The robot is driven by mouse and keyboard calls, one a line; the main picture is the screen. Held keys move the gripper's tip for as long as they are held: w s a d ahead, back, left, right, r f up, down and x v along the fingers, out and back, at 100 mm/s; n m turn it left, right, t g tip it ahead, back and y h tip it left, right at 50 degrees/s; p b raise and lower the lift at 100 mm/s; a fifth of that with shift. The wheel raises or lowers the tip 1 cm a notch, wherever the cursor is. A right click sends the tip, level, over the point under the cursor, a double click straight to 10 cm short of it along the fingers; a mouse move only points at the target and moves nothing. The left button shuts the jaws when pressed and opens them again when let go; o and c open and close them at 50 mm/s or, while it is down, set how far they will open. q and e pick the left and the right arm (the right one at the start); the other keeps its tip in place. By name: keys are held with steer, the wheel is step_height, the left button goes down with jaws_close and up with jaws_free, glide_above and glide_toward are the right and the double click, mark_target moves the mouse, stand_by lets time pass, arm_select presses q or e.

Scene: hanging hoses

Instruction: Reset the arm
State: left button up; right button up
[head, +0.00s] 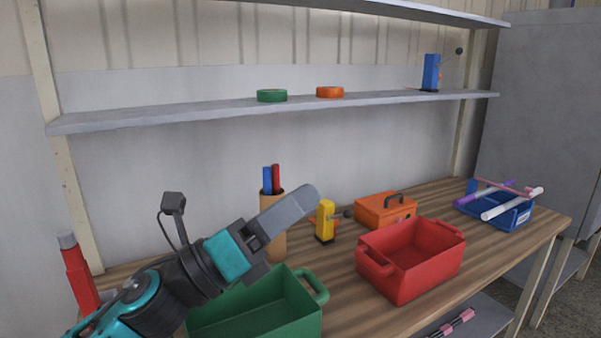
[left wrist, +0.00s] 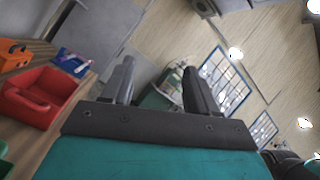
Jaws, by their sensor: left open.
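My left arm comes in from the lower left in the head view. Its gripper (head: 293,205) is raised above the green bin and points up to the right. In the left wrist view the two fingers of this gripper (left wrist: 158,88) stand apart with nothing between them. The gripper is open and empty. My right gripper does not show in either view.
A green bin (head: 270,319) and a red bin (head: 441,272) stand on the wooden table (head: 345,312). Behind them are a pen cup (head: 274,243), a yellow tool (head: 325,220) and an orange toolbox (head: 384,209). A blue tray (head: 513,219) is at right. A shelf (head: 210,114) hangs above.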

arm_select(q)
steer(key=a+f+n+t+y, duration=0.2)
steer(key=a+f+n+y, duration=0.6)
steer(key=n, duration=0.6)
steer(key=a+f+n+t+y, duration=0.3)
steer(key=a+f+n+y, duration=0.2)
steer(key=f+n+y, duration=0.7)
steer(key=s+a+f+n+g, duration=0.3)
steer(key=s+f+n+g, duration=0.4)
steer(key=s, duration=0.4)
steer(key=s+a+f+n+g, duration=0.3)
steer(key=s+f+n+g, duration=0.4)
steer(key=s, duration=0.5)
steer(key=w+d+f+m+t+h, duration=0.1)
steer(key=w+d+f+t, duration=0.1)
steer(key=w+f+t, duration=0.6)
step_height(320, 180, down, 2)
steer(key=shift+w+d+t+h, duration=0.3)
steer(key=shift+h, duration=0.1)
